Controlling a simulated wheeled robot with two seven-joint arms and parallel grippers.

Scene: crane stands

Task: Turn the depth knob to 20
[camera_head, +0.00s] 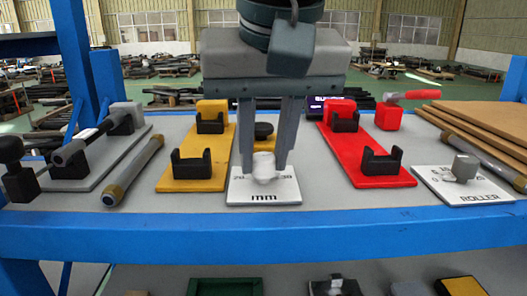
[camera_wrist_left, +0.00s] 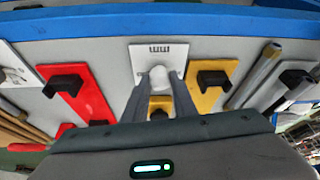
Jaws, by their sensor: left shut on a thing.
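The depth knob (camera_head: 264,165) is a pale grey knob on a white plate (camera_head: 262,198) marked "mm", at the front middle of the bench. Scale numbers show on both sides of it, but the pointer's reading is hidden or too small to tell. My left gripper (camera_head: 264,171) points down from above, with one finger on each side of the knob, shut on it. My right gripper is not in view.
A yellow stand (camera_head: 200,170) is left of the plate and a red stand (camera_head: 365,160) is right of it, both with black cradles. A second knob (camera_head: 465,167) sits on the "ROLLER" plate (camera_head: 462,187). A grey stand (camera_head: 95,170) and a rod (camera_head: 132,172) are farther left.

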